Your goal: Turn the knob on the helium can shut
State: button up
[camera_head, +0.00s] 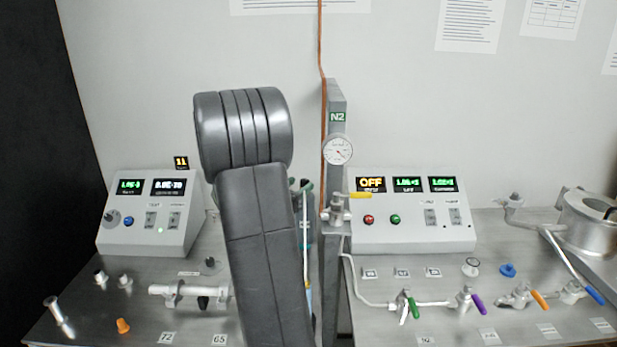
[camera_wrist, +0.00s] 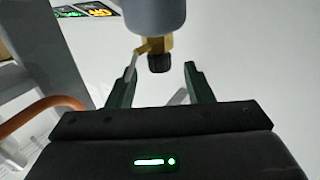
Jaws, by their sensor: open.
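In the wrist view, the helium can (camera_wrist: 155,14) is a grey-blue rounded body cut off by the top edge. A brass valve fitting (camera_wrist: 150,46) sticks out of it and ends in a small black knob (camera_wrist: 158,63). My gripper (camera_wrist: 160,70) is open. Its two dark green fingers stand on either side of the knob in the picture, with a visible gap on each side. I cannot tell the knob's depth between them. In the head view, my arm hides most of this spot, and the knob cannot be seen there.
A grey post (camera_head: 334,115) marked N2 with a gauge (camera_head: 338,150) stands close right of my arm. Control boxes stand left (camera_head: 150,238) and right (camera_head: 408,236). Valves with coloured levers line the right bench. A copper line (camera_wrist: 45,110) shows left in the wrist view.

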jog(key=x, duration=0.5)
jog(key=shift+w+d+p, duration=0.2)
jog(key=shift+w+p, duration=0.05)
jog(key=shift+p, duration=0.1)
jog(key=c, duration=1)
